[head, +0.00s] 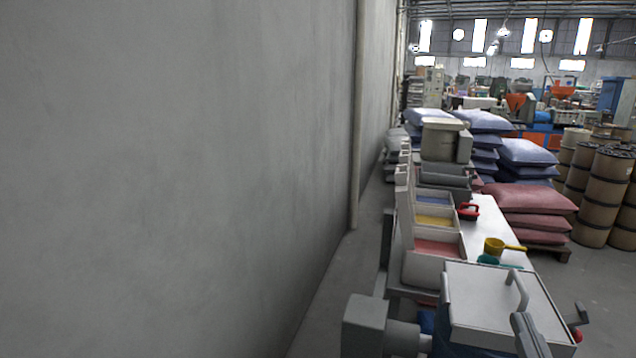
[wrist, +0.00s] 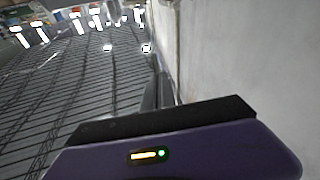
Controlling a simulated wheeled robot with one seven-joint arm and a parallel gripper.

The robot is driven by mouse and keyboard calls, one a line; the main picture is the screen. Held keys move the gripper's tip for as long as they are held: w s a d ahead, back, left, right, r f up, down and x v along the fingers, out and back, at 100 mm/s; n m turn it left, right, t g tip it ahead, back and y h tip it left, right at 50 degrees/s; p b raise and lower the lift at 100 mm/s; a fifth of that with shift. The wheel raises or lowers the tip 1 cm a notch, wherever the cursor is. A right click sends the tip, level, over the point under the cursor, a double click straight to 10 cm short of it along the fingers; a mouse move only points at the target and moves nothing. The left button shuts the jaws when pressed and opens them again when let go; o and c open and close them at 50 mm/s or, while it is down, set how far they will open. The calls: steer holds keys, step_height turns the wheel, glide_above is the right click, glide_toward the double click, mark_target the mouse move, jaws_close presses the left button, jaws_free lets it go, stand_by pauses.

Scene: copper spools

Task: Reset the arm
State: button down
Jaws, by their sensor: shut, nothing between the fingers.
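In the wrist view my gripper (wrist: 158,90) shows as two dark fingers close together, rising beyond a black bar and a purple housing with a small lit indicator. The fingers are shut with nothing between them. They point up along a pale wall, clear of any object. The view appears turned over, with ribbed roof filling the lower left and bright windows at the top. I cannot make out my gripper in the head view.
A plain grey wall (head: 180,180) fills the left of the head view. A white bench (head: 485,215) along it holds coloured bins (head: 434,222), a yellow scoop (head: 495,246) and a red-handled tool (head: 468,211). Stacked sacks (head: 525,198) and copper spools (head: 603,190) stand right. Floor shows at far right.

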steer(key=s+a+f+g+y, duration=0.1)
steer(key=s+a+f, duration=0.1)
steer(key=s+f, duration=0.4)
steer(key=s+a+f+g+y, duration=0.1)
steer(key=s+f, duration=0.5)
steer(key=s, duration=0.9)
steer(key=s+a+f+g+y, duration=0.1)
steer(key=s+a+f+g, duration=0.2)
steer(key=s, duration=0.8)
step_height(320, 180, down, 4)
steer(key=shift+a+r+y+b, duration=0.1)
steer(key=shift+a+y+b, duration=0.2)
steer(key=shift+a, duration=0.8)
